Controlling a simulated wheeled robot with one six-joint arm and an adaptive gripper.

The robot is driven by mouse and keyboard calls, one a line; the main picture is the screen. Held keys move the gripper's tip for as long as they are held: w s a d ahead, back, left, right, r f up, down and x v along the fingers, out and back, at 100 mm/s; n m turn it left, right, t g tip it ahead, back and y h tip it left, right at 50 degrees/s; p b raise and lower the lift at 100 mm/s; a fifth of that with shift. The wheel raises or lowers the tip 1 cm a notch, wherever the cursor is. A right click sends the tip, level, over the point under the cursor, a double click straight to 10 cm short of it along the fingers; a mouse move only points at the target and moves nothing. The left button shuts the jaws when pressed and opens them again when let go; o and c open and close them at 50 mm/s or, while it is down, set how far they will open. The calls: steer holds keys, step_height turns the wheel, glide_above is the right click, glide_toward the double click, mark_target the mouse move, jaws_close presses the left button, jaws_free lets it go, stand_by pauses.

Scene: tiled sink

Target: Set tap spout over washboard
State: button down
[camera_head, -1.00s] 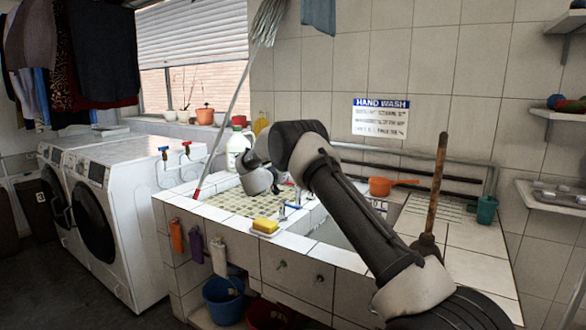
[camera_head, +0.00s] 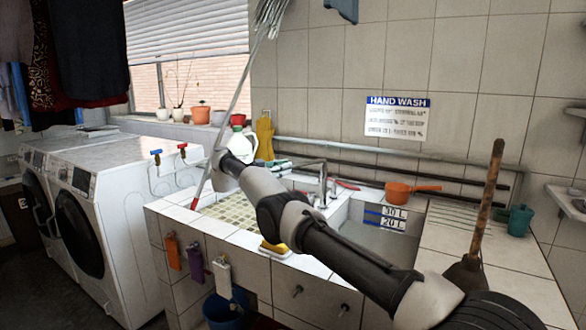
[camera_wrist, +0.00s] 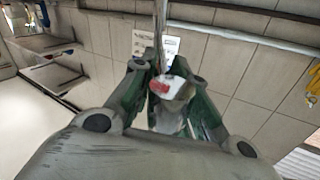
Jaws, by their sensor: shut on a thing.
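The chrome tap spout (camera_head: 312,163) rises behind the sink and bends over to the left in the head view, its outlet end towards the left mosaic-floored basin. My gripper (camera_head: 284,167) is small and partly hidden behind my arm there, at the spout's left end. In the wrist view my gripper (camera_wrist: 168,85) has its green-padded fingers closed around a pale piece with a red patch, which appears to be part of the spout. A thin metal bar runs up from it. A grooved surface (camera_head: 458,212) right of the right basin looks like the washboard.
My forearm crosses in front of the sink. An orange dipper (camera_head: 399,193), a plunger (camera_head: 466,273) and a teal cup (camera_head: 519,221) stand on the right. A white jug (camera_head: 241,146) stands behind the left basin.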

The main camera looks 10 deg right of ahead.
steer(key=shift+d+r+g, duration=0.15)
steer(key=shift+r+g, duration=0.15)
steer(key=shift+r, duration=0.05)
steer(key=c, duration=1.3)
jaws_free()
steer(key=shift+c, duration=0.2)
steer(key=shift+s, duration=0.1)
steer(key=shift+f, duration=0.1)
